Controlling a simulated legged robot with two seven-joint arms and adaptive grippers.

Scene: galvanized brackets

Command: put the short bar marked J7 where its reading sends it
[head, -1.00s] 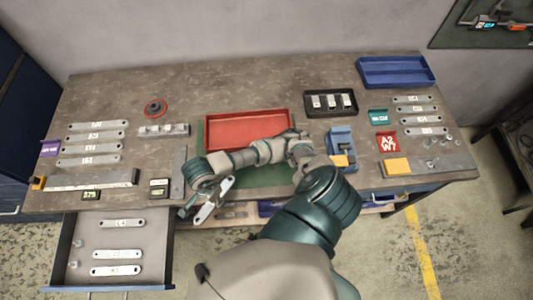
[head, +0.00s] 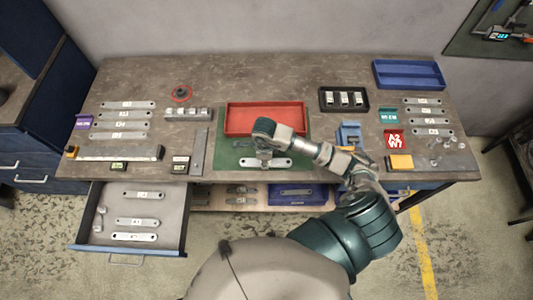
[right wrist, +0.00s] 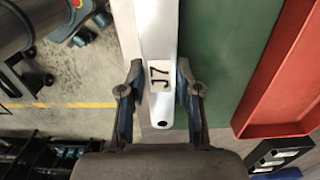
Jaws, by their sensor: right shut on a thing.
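The short bar marked J7 (head: 266,163) is pale metal with a hole near its end and a white label. My right gripper (head: 265,152) is shut on it and holds it lengthwise across the green mat (head: 226,158), near the bench's front edge. I cannot tell whether the bar touches the mat. My left gripper is not in view.
A red tray (head: 265,118) lies behind the bar. An open drawer (head: 170,215) at left holds several bars. Bars lie in rows at both bench ends.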

